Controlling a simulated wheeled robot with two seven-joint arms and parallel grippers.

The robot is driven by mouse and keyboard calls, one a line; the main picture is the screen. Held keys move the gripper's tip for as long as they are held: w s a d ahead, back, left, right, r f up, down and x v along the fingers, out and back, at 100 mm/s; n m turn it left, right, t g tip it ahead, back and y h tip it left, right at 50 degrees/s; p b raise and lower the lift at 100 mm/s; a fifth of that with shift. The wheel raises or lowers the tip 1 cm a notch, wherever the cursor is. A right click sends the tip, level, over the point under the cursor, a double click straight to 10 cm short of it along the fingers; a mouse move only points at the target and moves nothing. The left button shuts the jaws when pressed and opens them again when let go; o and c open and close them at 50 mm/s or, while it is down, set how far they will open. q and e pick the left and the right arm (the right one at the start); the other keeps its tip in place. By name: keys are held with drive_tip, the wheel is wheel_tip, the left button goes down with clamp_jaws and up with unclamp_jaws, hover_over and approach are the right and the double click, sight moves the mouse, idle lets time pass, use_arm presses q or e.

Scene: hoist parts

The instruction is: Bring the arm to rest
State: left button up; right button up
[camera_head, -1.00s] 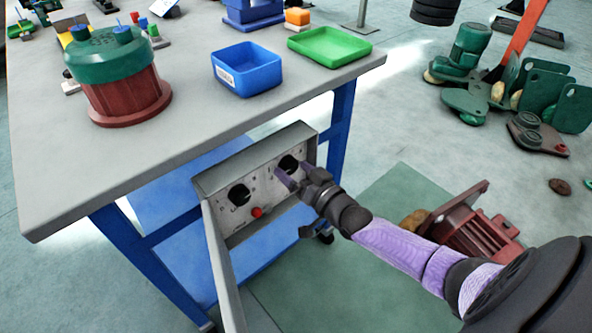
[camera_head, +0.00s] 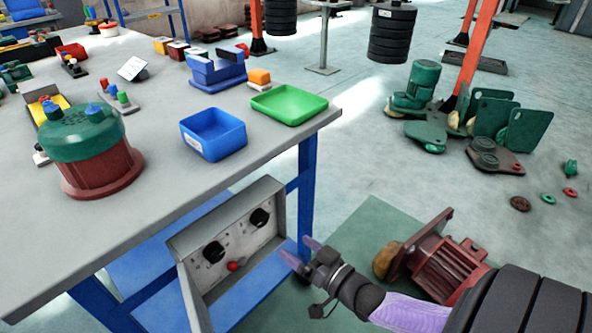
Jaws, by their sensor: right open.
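My right arm comes in from the lower right with a purple link. My right gripper (camera_head: 300,254) is open and empty, its two fingertips apart, just right of the grey control box (camera_head: 176,246) and apart from it as far as I can tell. The control box hangs at the table's front side and carries two black knobs (camera_head: 214,251) and a red button (camera_head: 233,266). My left gripper is not in view.
The table (camera_head: 190,205) holds a green and red motor housing (camera_head: 100,172), a blue bin (camera_head: 226,142) and a green tray (camera_head: 289,103). A red motor (camera_head: 447,268) lies on the floor by my right arm. Green parts (camera_head: 420,85) stand farther back. Open floor lies between.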

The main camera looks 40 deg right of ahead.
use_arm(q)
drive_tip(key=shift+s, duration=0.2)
use_arm(e)
drive_tip(key=s+f+n+g+h+p, duration=0.2)
drive_tip(key=s+f+g+p, duration=0.35)
drive_tip(key=s+f, duration=0.4)
use_arm(q)
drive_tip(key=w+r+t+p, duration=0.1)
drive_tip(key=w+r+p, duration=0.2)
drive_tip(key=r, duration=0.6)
drive_tip(key=shift+p, duration=0.6)
use_arm(e)
drive_tip(key=s+a+f+n+g, duration=0.1)
drive_tip(key=s+g, duration=0.3)
drive_tip(key=s, duration=0.5)
drive_tip(key=s+a+f+n+g, duration=0.1)
drive_tip(key=s+a+f+g, duration=0.3)
drive_tip(key=s, duration=0.6)
drive_tip(key=s+a+f+n+g, duration=0.2)
drive_tip(key=s+g, duration=0.3)
drive_tip(key=s, duration=0.4)
drive_tip(key=shift+s+a+f, duration=0.35)
drive_tip(key=shift+s+f, duration=0.05)
drive_tip(key=shift+f, duration=0.3)
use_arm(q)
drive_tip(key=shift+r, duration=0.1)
use_arm(e)
drive_tip(key=shift+c, duration=0.3)
